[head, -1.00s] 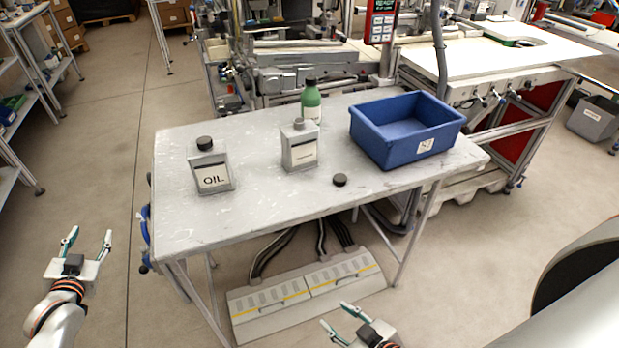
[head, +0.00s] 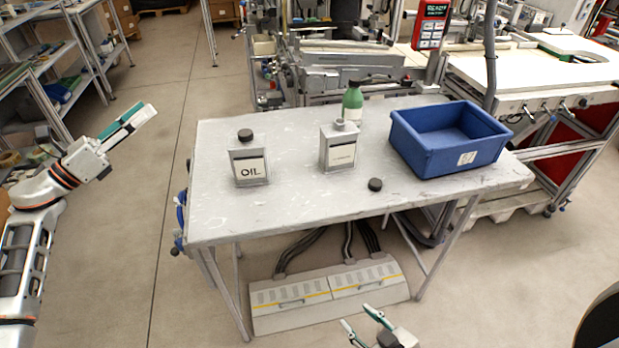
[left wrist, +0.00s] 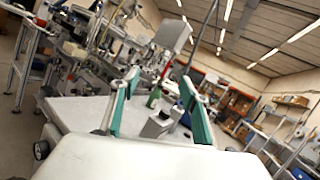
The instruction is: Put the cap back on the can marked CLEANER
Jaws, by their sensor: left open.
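A grey can (head: 338,154) with a bare neck stands upright mid-table; its small label is too fine to read. A loose black cap (head: 375,184) lies on the table to its front right. Another grey can marked OIL (head: 250,170) stands to the left with a black cap on it. My left gripper (head: 148,110) is raised left of the table, seen nearly edge-on, away from the cans. In the left wrist view its fingers (left wrist: 160,78) are spread with nothing held. My right gripper (head: 358,316) is low in front of the table, its fingers apart and empty.
A blue bin (head: 404,151) takes up the table's right part. The grey table (head: 300,208) is clear along its front left. Shelves (head: 60,60) stand at the far left.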

